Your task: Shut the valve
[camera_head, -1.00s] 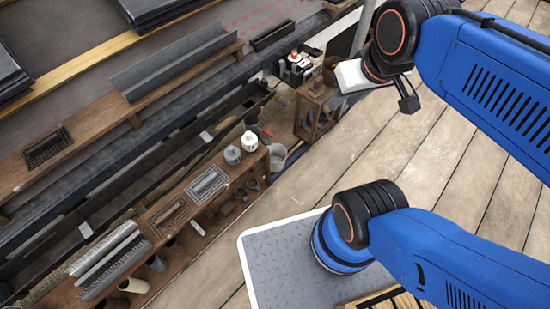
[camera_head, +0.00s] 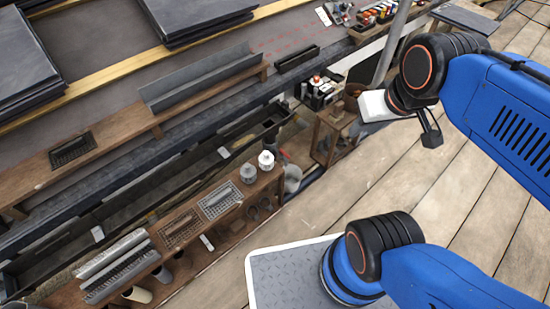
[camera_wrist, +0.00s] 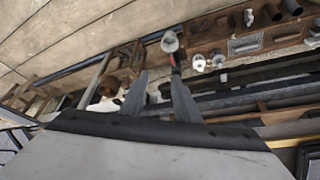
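My gripper shows in the wrist view (camera_wrist: 160,76), its two grey fingers apart with nothing between them. In the head view only its white body and a dark part are seen, at the right above the deck. I cannot make out a valve for certain. A small red part (camera_wrist: 175,61) shows in the wrist view just beyond the right finger, beside a grey bucket (camera_wrist: 169,42). The bucket also shows in the head view (camera_head: 292,178). Two small canisters, one white (camera_head: 266,161) and one grey (camera_head: 248,173), stand on the wooden bench's end.
The wooden bench (camera_head: 190,207) holds trays and ridged pieces, with pots on a lower shelf. A dark gutter (camera_head: 150,180) runs behind it. A wooden stand (camera_head: 330,138) stands beyond the bucket. The plank deck (camera_head: 400,180) is mostly clear.

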